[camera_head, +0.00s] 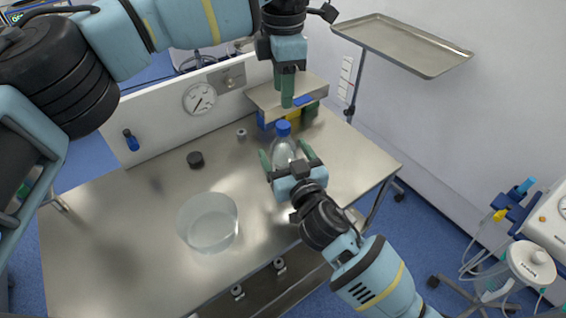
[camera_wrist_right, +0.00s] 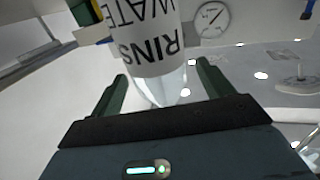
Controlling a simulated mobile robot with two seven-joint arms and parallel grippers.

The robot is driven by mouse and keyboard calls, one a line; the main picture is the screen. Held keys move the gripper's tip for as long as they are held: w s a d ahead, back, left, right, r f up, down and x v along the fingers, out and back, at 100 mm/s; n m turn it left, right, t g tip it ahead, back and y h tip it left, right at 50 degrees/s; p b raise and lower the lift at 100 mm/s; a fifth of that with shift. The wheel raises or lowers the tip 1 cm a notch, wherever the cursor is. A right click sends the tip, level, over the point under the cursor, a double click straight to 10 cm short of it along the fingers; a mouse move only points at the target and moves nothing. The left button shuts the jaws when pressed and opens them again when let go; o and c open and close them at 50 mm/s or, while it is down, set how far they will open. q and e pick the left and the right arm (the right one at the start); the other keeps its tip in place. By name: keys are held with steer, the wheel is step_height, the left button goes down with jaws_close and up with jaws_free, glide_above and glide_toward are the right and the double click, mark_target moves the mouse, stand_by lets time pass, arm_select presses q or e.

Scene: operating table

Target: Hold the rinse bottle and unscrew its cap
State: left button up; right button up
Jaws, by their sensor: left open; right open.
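The rinse bottle (camera_head: 283,151) is clear with a blue cap (camera_head: 283,128) and stands upright on the steel table (camera_head: 120,235). In the right wrist view the bottle (camera_wrist_right: 158,60) shows its white label, upside down, with the cap out of view. My right gripper (camera_head: 285,160) is open, with one finger on each side of the bottle; there are visible gaps between fingers and bottle in the wrist view (camera_wrist_right: 160,85). My left gripper (camera_head: 287,103) is open, pointing down above and just behind the blue cap. Its fingers overlap in the picture, and it holds nothing.
A clear round bowl (camera_head: 208,224) stands at the front middle of the table. A small dark cylinder (camera_head: 195,159) and a small grey one (camera_head: 241,133) lie farther back. A raised shelf (camera_head: 262,97) with coloured items beneath is behind the bottle. The table's left is clear.

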steer(key=shift+x, duration=1.7)
jaws_close()
arm_select(q)
steer(key=m, duration=1.3)
steer(key=shift+m, duration=0.4)
steer(key=m, duration=1.3)
